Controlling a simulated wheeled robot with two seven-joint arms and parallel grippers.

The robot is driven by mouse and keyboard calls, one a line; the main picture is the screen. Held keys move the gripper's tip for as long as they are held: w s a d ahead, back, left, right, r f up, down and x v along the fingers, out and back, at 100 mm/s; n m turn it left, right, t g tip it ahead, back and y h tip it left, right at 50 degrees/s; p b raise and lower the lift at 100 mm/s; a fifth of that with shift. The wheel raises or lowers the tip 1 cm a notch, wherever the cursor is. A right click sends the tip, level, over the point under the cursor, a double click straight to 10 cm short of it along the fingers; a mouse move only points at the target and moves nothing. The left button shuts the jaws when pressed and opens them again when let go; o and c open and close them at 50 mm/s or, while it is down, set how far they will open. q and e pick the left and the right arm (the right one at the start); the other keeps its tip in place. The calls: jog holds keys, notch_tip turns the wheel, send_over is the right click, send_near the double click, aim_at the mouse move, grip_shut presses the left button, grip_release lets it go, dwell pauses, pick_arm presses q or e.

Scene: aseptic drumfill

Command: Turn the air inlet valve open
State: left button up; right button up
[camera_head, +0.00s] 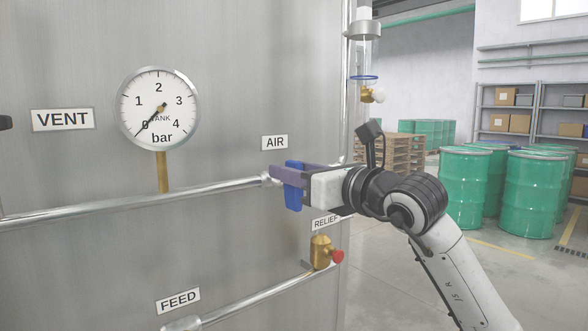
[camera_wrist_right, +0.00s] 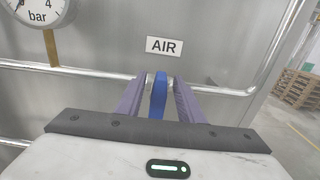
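The air inlet valve's blue handle (camera_head: 292,196) stands upright across the pipe, below the AIR label (camera_head: 275,142). It also shows in the right wrist view (camera_wrist_right: 158,97). My right gripper (camera_head: 276,174) reaches in from the right with its purple fingers around the handle. In the right wrist view its fingers (camera_wrist_right: 160,84) lie on either side of the handle, with a narrow gap visible on each side. It looks open. The valve body is mostly hidden behind the fingers and handle. My left gripper is not in view.
The tank wall carries a pressure gauge (camera_head: 158,108) with its needle near 0 and a horizontal pipe (camera_head: 130,202). A brass relief valve with a red knob (camera_head: 337,256) sits just below my right gripper. Green drums (camera_head: 466,188) and pallets (camera_head: 388,152) stand behind at the right.

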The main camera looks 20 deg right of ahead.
grip_shut()
